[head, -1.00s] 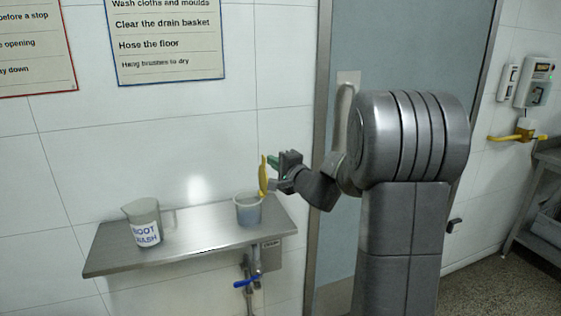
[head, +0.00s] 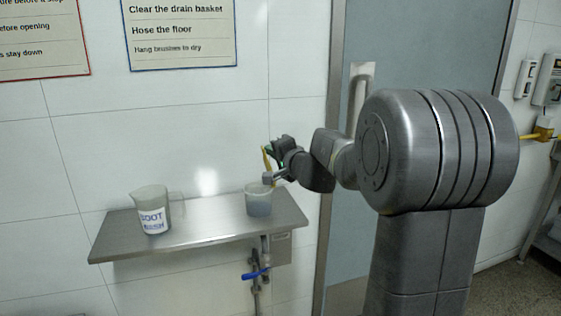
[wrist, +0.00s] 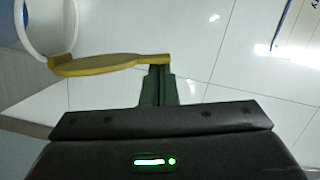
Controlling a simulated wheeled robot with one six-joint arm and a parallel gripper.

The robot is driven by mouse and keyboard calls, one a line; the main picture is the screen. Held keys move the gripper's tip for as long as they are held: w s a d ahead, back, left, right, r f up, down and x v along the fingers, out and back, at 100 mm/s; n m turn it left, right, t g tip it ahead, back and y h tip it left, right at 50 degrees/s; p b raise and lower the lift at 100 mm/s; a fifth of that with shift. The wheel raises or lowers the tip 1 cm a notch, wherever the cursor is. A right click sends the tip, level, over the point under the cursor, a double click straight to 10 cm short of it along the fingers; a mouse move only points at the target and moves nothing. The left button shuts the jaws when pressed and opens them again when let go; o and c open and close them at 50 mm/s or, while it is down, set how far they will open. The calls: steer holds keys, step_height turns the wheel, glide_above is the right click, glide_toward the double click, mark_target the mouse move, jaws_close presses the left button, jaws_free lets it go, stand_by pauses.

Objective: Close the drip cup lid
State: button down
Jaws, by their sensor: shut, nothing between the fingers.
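The drip cup (head: 258,202) is a grey, see-through cup near the right end of the steel shelf. Its yellow lid (head: 266,160) stands raised at the cup's right side, seen nearly edge-on, its top leaning slightly left over the cup. In the wrist view the cup's white rim (wrist: 72,22) shows at upper left, with the lid (wrist: 105,64) reaching right from it. My gripper (wrist: 158,70) is shut and empty, its green fingertips at the lid's free end; they appear to touch it. In the head view my gripper (head: 273,150) is beside the lid's upper part, partly hidden.
A larger jug (head: 151,212) with a lettered label stands on the left part of the shelf (head: 200,232). A blue-handled valve (head: 255,274) hangs below the shelf. A tiled wall is behind, and a grey door (head: 420,50) is to the right.

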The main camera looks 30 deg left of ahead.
steer(key=s+a+f+n+t+h+p, duration=0.2)
steer(key=s+a+f+n, duration=0.4)
steer(key=n, duration=0.5)
steer(key=shift+s+a+f+h+p, duration=0.3)
steer(key=shift+s+f+h+p, duration=0.55)
steer(key=shift+f, duration=0.75)
steer(key=shift+s, duration=0.25)
